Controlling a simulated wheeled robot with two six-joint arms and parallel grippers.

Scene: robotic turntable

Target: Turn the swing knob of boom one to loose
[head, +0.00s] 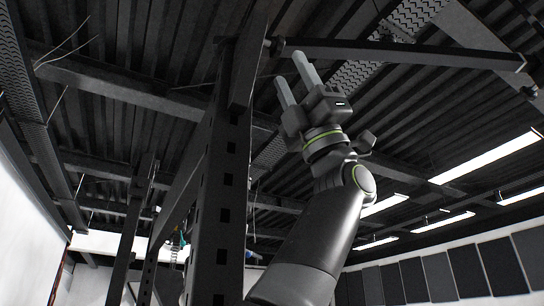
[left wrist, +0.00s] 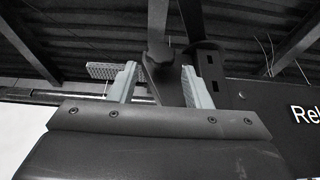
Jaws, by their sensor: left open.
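A dark lobed knob (left wrist: 159,60) shows in the left wrist view, in front of a dark beam (left wrist: 157,18). The pictures do not show which way it is set. My left gripper (head: 288,66) is raised beside the top of the upright post in the head view, just below the inner end of a dark boom (head: 400,54). In the left wrist view my left gripper (left wrist: 159,75) has its pale fingers apart, one on each side of the knob, with gaps showing. It is open and not closed on the knob. My right gripper is not in view.
A dark upright post (head: 222,190) with square holes stands close to the left of my arm. A perforated plate (left wrist: 102,71) is left of the fingers. A dark panel (left wrist: 270,105) with white lettering is at the right. Ceiling beams and lights lie above.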

